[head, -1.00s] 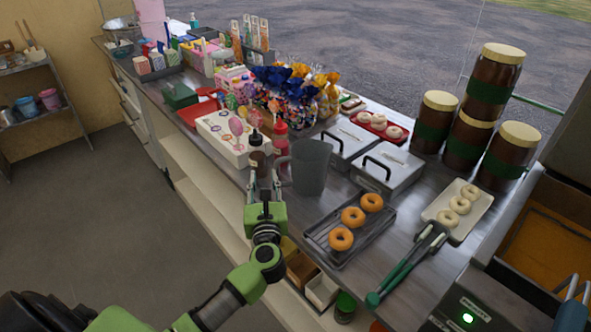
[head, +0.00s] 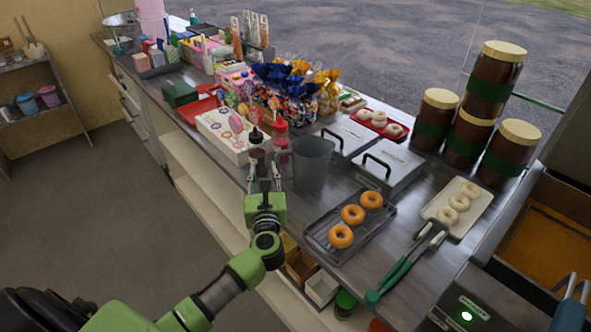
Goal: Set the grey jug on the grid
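The grey jug (head: 312,165) stands upright on the metal counter, its handle on the left side. My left gripper (head: 264,177) is just left of the jug, beside the handle. Its two fingers are apart with a gap between them, and I see no hold on the jug. Whether the right finger touches the handle cannot be told. The grid (head: 378,228) seems to be the dark wire rack at the front of the counter, right of the jug. Three orange-brown doughnuts (head: 352,215) lie in a row along it. My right gripper is not in view.
Lidded metal containers (head: 398,172) stand behind the jug. Sauce bottles (head: 281,134) are close behind my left gripper. Green-handled tongs (head: 405,265) and a tray of pale doughnuts (head: 435,212) lie right of the rack. Tall brown jars (head: 432,120) stand at the back.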

